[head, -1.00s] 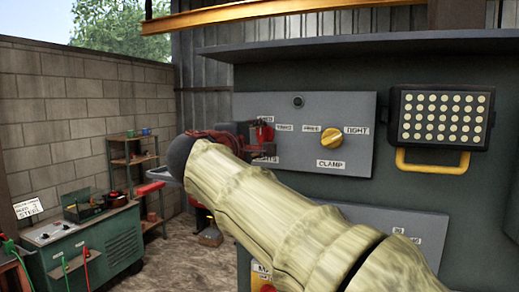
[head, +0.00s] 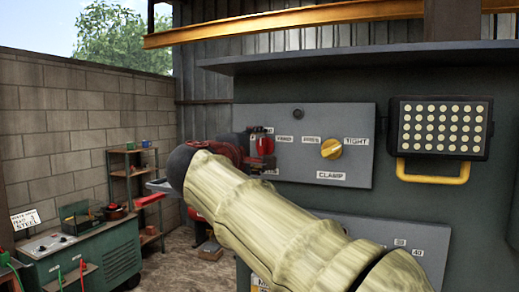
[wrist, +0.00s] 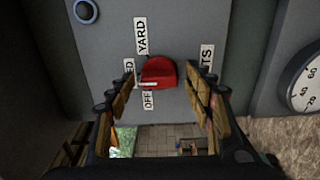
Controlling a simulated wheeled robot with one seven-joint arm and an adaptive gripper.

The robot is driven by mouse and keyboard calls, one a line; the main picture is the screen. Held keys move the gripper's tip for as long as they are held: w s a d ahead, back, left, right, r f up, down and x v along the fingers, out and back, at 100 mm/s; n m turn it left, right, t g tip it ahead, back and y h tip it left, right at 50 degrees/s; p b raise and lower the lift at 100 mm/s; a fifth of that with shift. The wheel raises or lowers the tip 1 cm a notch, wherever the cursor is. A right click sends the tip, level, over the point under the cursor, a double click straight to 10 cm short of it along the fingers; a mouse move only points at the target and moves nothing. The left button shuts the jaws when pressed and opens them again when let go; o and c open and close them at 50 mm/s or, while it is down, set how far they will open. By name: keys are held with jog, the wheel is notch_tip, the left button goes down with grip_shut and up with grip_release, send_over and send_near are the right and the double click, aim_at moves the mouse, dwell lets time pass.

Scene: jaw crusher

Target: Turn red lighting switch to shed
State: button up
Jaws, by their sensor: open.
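The red lighting switch (wrist: 158,72) is on the grey control panel (wrist: 210,15). In the wrist view it lies between my gripper's (wrist: 161,68) two spread fingers, with a visible gap on both sides. A pale mark on its lower left edge sits close to the OFF label (wrist: 149,100). The YARD label (wrist: 141,36) is above it, and a label ending in ED (wrist: 129,72) is partly hidden by the left finger. In the head view my gripper (head: 250,150) is at the panel's left part, largely hidden behind my forearm.
A yellow clamp knob (head: 331,148) sits right of the switch on the same panel. A lamp (head: 440,127) with a yellow handle is farther right. A ledge (head: 350,57) juts out above the panel.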

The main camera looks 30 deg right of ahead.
jog(key=v, duration=1.2)
dwell(0.6)
